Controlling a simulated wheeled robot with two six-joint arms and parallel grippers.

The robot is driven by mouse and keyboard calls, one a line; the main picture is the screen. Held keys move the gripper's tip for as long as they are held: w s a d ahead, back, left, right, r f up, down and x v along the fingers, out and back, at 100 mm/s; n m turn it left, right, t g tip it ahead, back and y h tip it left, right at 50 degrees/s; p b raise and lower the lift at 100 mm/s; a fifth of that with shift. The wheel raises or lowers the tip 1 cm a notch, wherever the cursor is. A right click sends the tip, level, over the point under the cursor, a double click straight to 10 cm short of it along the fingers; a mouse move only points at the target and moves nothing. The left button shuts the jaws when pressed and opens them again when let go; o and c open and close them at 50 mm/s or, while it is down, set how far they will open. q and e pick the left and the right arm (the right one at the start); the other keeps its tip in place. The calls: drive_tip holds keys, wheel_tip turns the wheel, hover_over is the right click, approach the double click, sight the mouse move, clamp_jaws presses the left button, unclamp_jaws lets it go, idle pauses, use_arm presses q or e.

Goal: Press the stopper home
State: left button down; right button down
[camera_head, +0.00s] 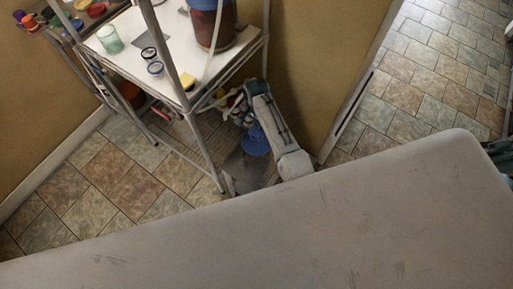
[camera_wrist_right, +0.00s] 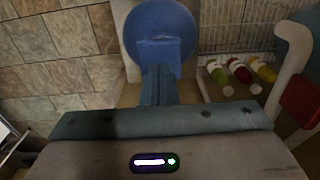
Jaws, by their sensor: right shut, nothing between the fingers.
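My right gripper (camera_wrist_right: 160,55) is shut and empty in the right wrist view, its fingers together. Beyond the fingertips is a round blue disc (camera_wrist_right: 160,17), like a lid. I cannot tell whether the fingers touch it. In the head view my right arm reaches down beside the shelf rack, and a blue part (camera_head: 255,140) shows next to the arm, low by the rack's leg. I cannot make out the stopper in either view; it may be hidden behind the fingers. My left gripper is not in view.
The rack's top shelf (camera_head: 125,62) holds a dark red vessel (camera_head: 212,30) with a pale tube, a green glass jar (camera_head: 110,40) and small dark-lidded jars. Several coloured bottles (camera_wrist_right: 240,70) lie lower down. Tiled floor (camera_head: 125,165) is clear to the left. A large pale surface fills the foreground.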

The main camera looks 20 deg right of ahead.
drive_tip(key=shift+f+b, duration=0.35)
drive_tip(key=shift+f, duration=0.4)
drive_tip(key=shift+p, duration=0.3)
idle(0.5)
drive_tip(key=shift+s+f, duration=0.15)
drive_tip(key=shift+s, duration=0.05)
idle(1.3)
drive_tip(key=shift+p, duration=0.7)
drive_tip(key=shift+w+r, duration=0.15)
drive_tip(key=shift+r, duration=0.2)
drive_tip(key=shift+r, duration=0.15)
wheel_tip(320, 180, up, 5)
drive_tip(key=p, duration=0.5)
drive_tip(key=shift+p, duration=0.3)
drive_tip(key=shift+r, duration=2.1)
